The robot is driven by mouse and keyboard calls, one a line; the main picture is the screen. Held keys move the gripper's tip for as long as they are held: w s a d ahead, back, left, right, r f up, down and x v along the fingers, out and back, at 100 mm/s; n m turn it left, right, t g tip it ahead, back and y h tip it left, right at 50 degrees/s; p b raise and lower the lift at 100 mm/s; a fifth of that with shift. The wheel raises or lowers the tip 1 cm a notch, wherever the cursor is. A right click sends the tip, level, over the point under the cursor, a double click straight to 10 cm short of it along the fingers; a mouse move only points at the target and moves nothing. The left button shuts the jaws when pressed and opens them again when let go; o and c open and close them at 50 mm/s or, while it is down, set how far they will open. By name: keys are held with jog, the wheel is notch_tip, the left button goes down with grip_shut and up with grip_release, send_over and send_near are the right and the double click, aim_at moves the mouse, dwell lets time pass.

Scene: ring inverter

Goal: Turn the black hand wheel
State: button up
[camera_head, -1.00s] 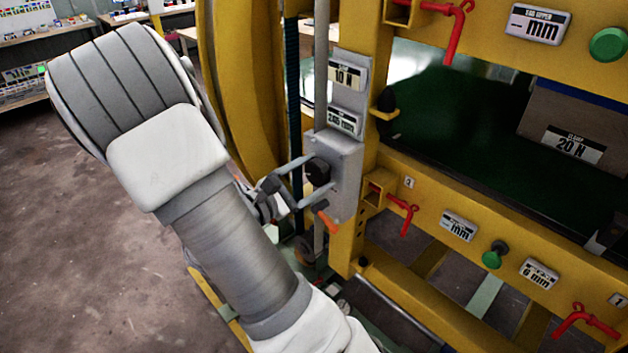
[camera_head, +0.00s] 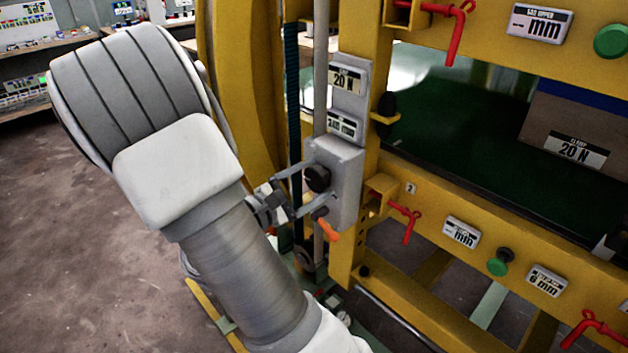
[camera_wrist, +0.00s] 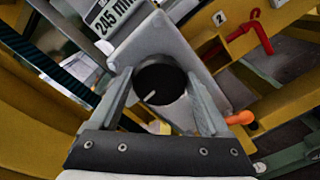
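The black hand wheel (camera_wrist: 160,80) is a round dark knob with a short white mark. It sits on the face of a grey control box (camera_head: 347,185), and also shows in the head view (camera_head: 317,179). My gripper (camera_wrist: 160,95) comes at it from the left in the head view. Its two fingers lie on either side of the wheel, one above and one below in the head view. The fingers look slightly open, with a narrow gap to the wheel.
Below the wheel, an orange-handled lever (camera_head: 327,230) sits close to the lower finger. A yellow machine frame (camera_head: 360,240) and red handles (camera_head: 405,220) stand to the right. A second display (camera_head: 343,125) is just above the box. Open floor (camera_head: 75,230) lies to the left.

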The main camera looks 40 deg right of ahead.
jog(key=shift+o, duration=1.1)
jog(key=s+a+p, duration=0.1)
jog(key=a, duration=1.6)
jog(key=shift+s+a, duration=0.2)
jog(key=shift+a, duration=0.05)
jog(key=shift+d+p, duration=0.1)
jog(key=shift+p, duration=0.2)
jog(key=s+d+r+m+g+y+p, duration=0.1)
jog(key=s+r+m+g+y+p, duration=0.4)
jog(key=s+y, duration=0.55)
jog(key=s+a+r+m+t+y+p, duration=0.1)
jog(key=a+r+m+t+y+p, duration=0.1)
jog(key=r, duration=0.4)
jog(key=a+r+m+t+y+p, duration=0.2)
jog(key=a+r+t+y, duration=0.2)
jog(key=r+t+y, duration=0.1)
jog(key=shift+s+a+r+m+t, duration=0.3)
jog(key=shift+s+a+r+t, duration=0.1)
jog(key=shift+r+t, duration=0.5)
